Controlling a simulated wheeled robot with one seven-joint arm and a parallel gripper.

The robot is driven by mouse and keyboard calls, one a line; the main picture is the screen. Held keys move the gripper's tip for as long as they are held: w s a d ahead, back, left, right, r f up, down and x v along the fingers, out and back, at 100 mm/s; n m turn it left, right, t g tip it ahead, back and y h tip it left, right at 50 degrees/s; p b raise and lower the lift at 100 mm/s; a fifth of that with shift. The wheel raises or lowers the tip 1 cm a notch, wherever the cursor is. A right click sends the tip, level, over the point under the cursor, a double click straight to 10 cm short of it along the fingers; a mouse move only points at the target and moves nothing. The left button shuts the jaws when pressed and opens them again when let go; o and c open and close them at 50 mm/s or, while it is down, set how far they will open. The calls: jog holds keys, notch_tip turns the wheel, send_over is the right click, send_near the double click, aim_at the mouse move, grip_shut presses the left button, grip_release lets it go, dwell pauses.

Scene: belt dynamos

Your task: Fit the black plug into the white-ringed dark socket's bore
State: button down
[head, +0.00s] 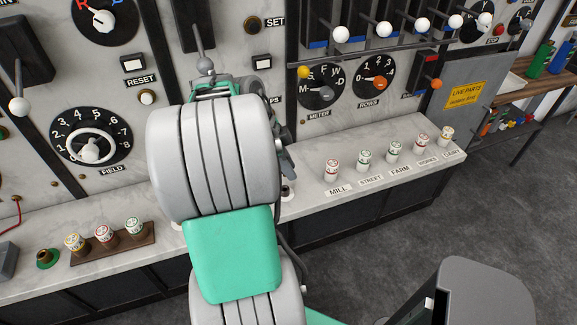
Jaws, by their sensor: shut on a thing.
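My gripper is hidden behind my own grey and green arm, which fills the middle of the head view. Its fingers and anything between them cannot be seen. The black plug is not visible. A small dark piece with a white rim, seemingly the white-ringed socket (288,193), shows on the counter just right of my arm. It is partly covered, and its bore cannot be made out.
The pale marble counter (318,211) carries several white-capped plugs (364,160) at right. At left are a brown rack (119,244) of plugs and a green-ringed socket (47,259). Levers with white knobs (383,29) jut from the upright panel.

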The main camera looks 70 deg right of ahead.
jog(key=shift+f+b, duration=1.55)
jog(key=shift+f, duration=0.55)
jog(key=shift+f+b, duration=1.65)
jog(key=shift+b, duration=0.3)
jog(key=c, duration=1.1)
grip_release()
jog(key=p+v, duration=0.1)
jog(key=v, duration=0.7)
jog(key=shift+p, duration=0.3)
